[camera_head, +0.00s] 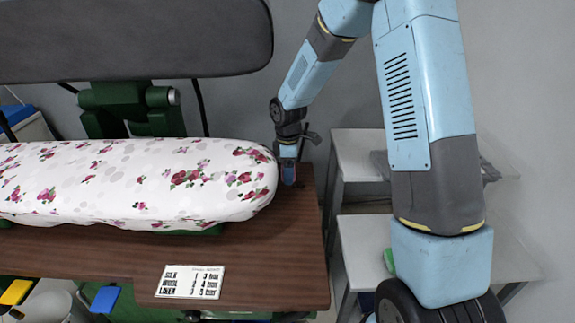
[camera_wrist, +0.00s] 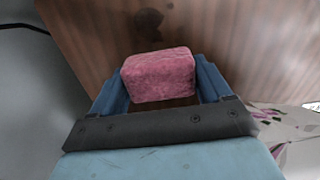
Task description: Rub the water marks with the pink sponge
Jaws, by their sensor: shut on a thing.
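The pink sponge (camera_wrist: 158,76) is a small rough block between the two blue fingers of my gripper (camera_wrist: 161,68) in the wrist view. My gripper is shut on it. In the head view my gripper (camera_head: 288,173) points down at the right end of the brown wooden table (camera_head: 268,250), just beyond the tip of the padded board. The sponge cannot be made out there. In the wrist view a dark brown spot (camera_wrist: 149,20) shows on the wood beyond the sponge. I cannot tell whether it is a water mark. Whether the sponge touches the wood is unclear.
A floral padded pressing board (camera_head: 140,185) lies along the table, close left of my gripper. A grey upper press plate (camera_head: 130,40) is above it. White shelves (camera_head: 357,155) stand right of the table.

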